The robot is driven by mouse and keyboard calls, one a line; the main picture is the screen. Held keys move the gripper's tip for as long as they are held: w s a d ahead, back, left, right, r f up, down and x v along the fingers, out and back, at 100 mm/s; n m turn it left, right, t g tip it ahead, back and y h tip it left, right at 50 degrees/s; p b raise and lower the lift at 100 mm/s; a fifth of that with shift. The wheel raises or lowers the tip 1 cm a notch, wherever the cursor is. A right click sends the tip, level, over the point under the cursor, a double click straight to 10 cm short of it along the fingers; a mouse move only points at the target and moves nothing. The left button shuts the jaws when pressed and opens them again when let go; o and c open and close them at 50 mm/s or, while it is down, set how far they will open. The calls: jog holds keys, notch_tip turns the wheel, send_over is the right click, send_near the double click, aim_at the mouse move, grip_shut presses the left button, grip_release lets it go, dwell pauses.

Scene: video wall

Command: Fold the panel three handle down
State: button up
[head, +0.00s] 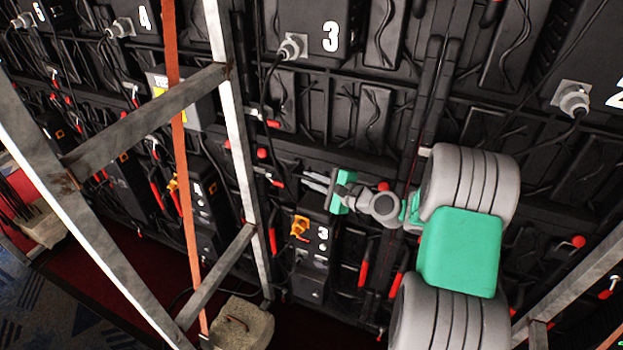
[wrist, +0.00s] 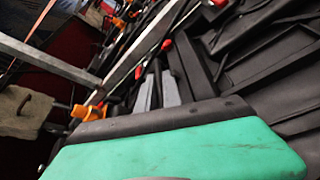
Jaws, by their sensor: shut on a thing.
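The black box marked 3 (head: 309,268) sits low on the back of the video wall, with an orange plug on its front. My gripper (head: 308,181), with grey fingers and a green body, reaches in from the right just above this box. Its fingers point left and are shut on the panel three handle. The handle is dark and mostly hidden at the fingers, so its angle cannot be made out. In the wrist view, the fingers (wrist: 157,92) show beyond the green gripper body, close to the dark panel.
A grey metal frame (head: 239,130) and an orange strap (head: 180,160) stand left of my gripper. A concrete-like weight (head: 242,325) sits at the frame's foot. Red-handled levers (head: 364,262) and black cables crowd the wall.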

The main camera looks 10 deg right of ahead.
jog(key=shift+f+b, duration=0.2)
jog(key=shift+b, duration=0.15)
grip_shut()
